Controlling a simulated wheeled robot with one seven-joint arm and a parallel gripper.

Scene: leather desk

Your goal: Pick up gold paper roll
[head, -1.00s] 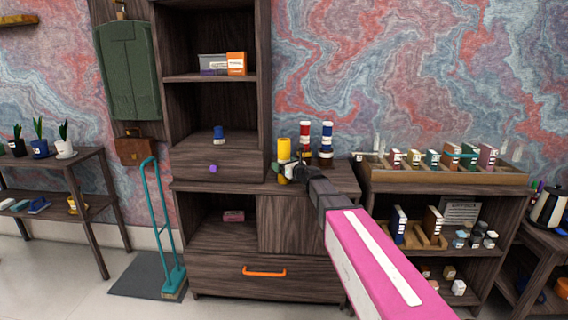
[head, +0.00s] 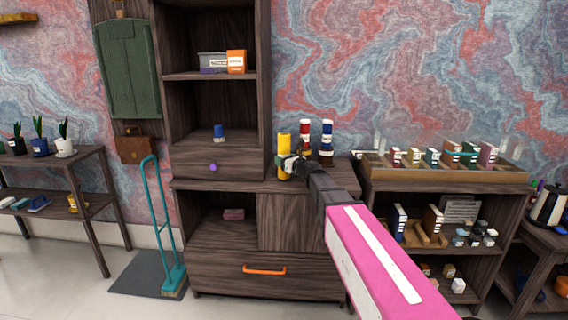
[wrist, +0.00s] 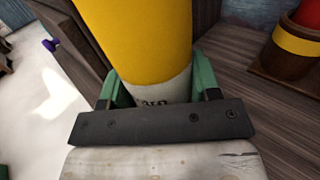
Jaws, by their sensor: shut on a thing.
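The gold paper roll (head: 284,143) is a yellow upright cylinder on the wooden cabinet top, left of a red roll and a blue roll. In the wrist view the roll (wrist: 140,40) fills the middle, with a pale lettered band near its lower part. My gripper (head: 287,167) reaches it from the front right. In the wrist view my green fingers (wrist: 160,92) are on either side of the roll, shut on it. The roll's lower end is partly hidden by my gripper, so I cannot tell whether it touches the cabinet top.
The red roll (head: 305,140) and blue roll (head: 326,140) stand close on the right in dark holders. A tall shelf (head: 264,90) rises just left of the roll. The cabinet top (head: 345,178) has free room at the right.

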